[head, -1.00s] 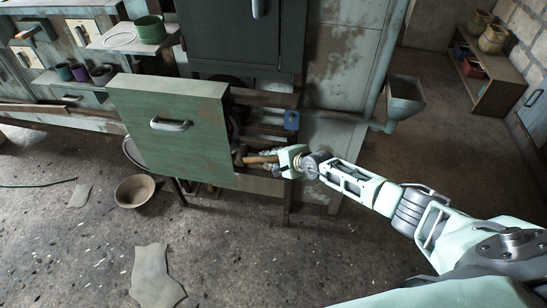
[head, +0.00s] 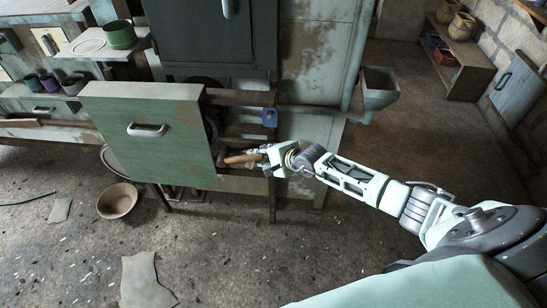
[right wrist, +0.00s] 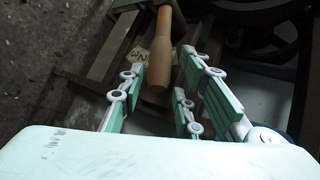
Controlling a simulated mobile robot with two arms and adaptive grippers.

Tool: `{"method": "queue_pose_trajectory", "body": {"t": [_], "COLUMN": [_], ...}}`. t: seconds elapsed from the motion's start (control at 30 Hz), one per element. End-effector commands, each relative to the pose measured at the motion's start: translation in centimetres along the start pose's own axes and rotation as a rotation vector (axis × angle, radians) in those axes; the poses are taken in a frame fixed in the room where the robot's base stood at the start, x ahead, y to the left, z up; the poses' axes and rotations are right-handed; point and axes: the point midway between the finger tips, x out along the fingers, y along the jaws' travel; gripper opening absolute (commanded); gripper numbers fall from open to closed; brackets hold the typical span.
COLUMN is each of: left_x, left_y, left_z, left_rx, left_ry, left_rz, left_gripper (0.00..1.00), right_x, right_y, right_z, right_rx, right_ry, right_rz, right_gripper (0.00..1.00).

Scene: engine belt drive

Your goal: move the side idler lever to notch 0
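The side idler lever shows as a light wooden handle (head: 243,158) low in the belt drive frame, just right of the green panel. In the right wrist view the handle (right wrist: 160,55) points toward the camera, its rounded end between the fingers. My right gripper (head: 268,158) is at the handle's right end. In the right wrist view its fingers (right wrist: 162,78) are spread, with a visible gap on each side of the handle. A small tag with the digits 3 and 2 (right wrist: 138,54) sits left of the handle. The lever's pivot is hidden. My left gripper is not in view.
The green panel with a pull handle (head: 150,150) stands close left of the lever. A blue padlock-like tag (head: 270,117) hangs above the gripper. A grey hopper (head: 379,88) juts out at right. A bowl (head: 117,201) lies on the floor, which is mostly clear.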

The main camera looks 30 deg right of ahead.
Motion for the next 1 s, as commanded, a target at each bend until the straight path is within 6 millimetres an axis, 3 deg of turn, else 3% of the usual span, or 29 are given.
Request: {"method": "queue_pose_trajectory", "body": {"t": [0.2, 0.43, 1.0], "left_x": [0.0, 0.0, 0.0], "left_y": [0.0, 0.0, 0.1], "left_z": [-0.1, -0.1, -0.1], "left_rx": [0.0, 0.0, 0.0], "left_ry": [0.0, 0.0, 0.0], "left_rz": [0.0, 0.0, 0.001], "left_gripper": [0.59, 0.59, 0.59], "right_x": [-3.8, -6.4, -7.1], "right_y": [0.1, 0.1, 0.0], "right_z": [-0.1, 0.0, 0.0], "right_rx": [-0.003, -0.003, -0.001], "right_ry": [0.0, 0.0, 0.0], "right_rz": [0.002, 0.001, -0.001], "right_gripper": [0.31, 0.31, 0.31]}}
